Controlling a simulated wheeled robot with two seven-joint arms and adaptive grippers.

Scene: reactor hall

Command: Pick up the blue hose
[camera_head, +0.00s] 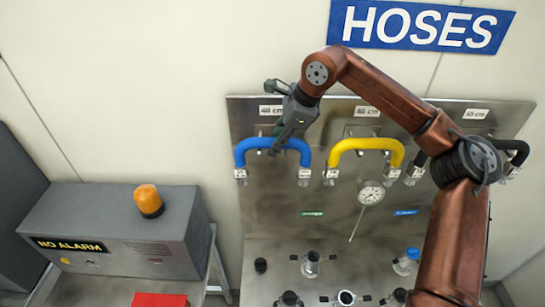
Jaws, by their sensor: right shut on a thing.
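The blue hose (243,148) hangs as an arch near the left edge of the steel panel, under a length label, with metal fittings at both ends pointing down. My right gripper (277,149) reaches down onto the top of the arch and is shut on the blue hose. Its fingers cover a small part of the hose's top. The hose is still in front of the panel at its hanging place; whether it is clear of its hook cannot be told. My left gripper is not in view.
A yellow hose (366,145) hangs just right of the blue one, and a black hose (515,146) is partly behind my right arm. A gauge (371,194) and several ports sit below. A grey alarm box (120,232) with an orange lamp (148,200) stands left.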

